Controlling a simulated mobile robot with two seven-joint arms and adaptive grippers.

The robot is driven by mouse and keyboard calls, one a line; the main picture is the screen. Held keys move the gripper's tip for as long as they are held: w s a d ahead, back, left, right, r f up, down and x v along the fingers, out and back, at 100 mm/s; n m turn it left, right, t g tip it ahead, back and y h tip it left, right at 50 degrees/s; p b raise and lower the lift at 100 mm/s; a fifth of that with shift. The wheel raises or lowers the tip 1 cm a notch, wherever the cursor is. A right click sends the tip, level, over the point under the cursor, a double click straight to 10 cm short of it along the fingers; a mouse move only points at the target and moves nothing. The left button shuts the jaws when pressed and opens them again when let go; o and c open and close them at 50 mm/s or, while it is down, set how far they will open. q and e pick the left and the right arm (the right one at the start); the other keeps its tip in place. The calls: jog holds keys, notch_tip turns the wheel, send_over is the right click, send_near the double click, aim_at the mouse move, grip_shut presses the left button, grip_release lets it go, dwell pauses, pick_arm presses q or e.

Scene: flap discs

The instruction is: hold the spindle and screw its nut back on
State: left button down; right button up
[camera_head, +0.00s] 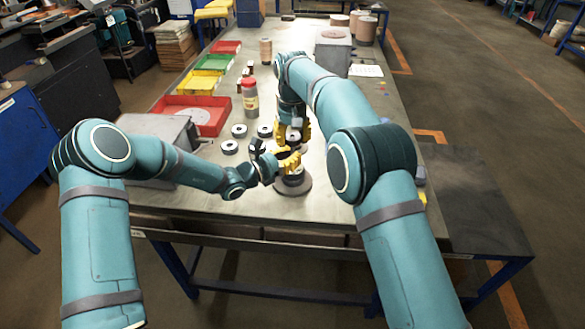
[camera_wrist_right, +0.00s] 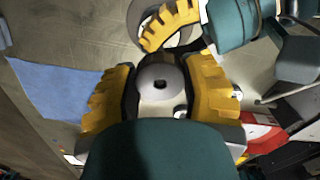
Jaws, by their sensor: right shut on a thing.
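The spindle (camera_head: 293,181) stands upright on a round grey base (camera_head: 304,187) near the front edge of the table. My left gripper (camera_head: 287,161) is at the spindle's upper part with its yellow fingers beside it. Whether they press on it is hidden. My right gripper (camera_head: 292,133) is just behind and above it, pointing down. In the right wrist view, the right gripper (camera_wrist_right: 159,72) is shut on a round grey nut (camera_wrist_right: 153,87) with a dark centre hole. The nut is apart from the spindle. A yellow left finger (camera_wrist_right: 168,24) shows above it, over the round base (camera_wrist_right: 143,12).
Several dark-rimmed discs (camera_head: 229,147) lie left of the grippers. Red (camera_head: 210,127), green (camera_head: 214,62) and yellow bins line the left edge. A grey box (camera_head: 157,130) stands front left. A blue sheet (camera_wrist_right: 55,87) shows in the wrist view.

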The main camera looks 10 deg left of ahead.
jog(key=m, duration=0.5)
jog(key=shift+f+m, duration=0.1)
jog(key=shift+m, duration=0.3)
jog(key=m, duration=2.6)
jog(key=shift+f+m, duration=0.1)
jog(key=shift+m, duration=0.3)
jog(key=m, duration=0.3)
jog(key=shift+m, duration=0.3)
